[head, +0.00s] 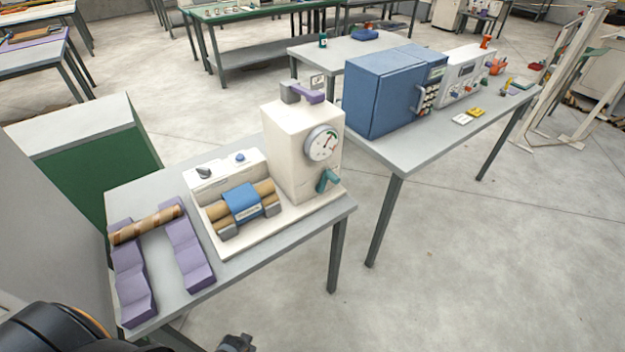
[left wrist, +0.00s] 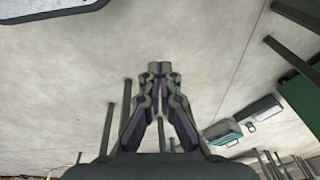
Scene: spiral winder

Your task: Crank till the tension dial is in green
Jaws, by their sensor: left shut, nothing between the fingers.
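The cream winder (head: 300,150) stands on the near table. Its round tension dial (head: 322,143) faces right, with a coloured arc; the needle's exact place is too small to read. A teal crank handle (head: 328,181) sticks out below the dial. A purple lever on a grey block (head: 308,94) sits on top. A blue clamp block (head: 241,202) lies across brown rolls on the winder's base. In the left wrist view my left gripper (left wrist: 159,70) is shut and empty, with floor behind it, away from the winder. My right gripper is not clearly seen.
A cardboard tube (head: 146,225) lies across two purple cradles (head: 190,255) at the table's left. A small dark part (head: 236,343) shows at the bottom edge. A second table holds a blue cabinet (head: 385,95). Floor is open in front and right.

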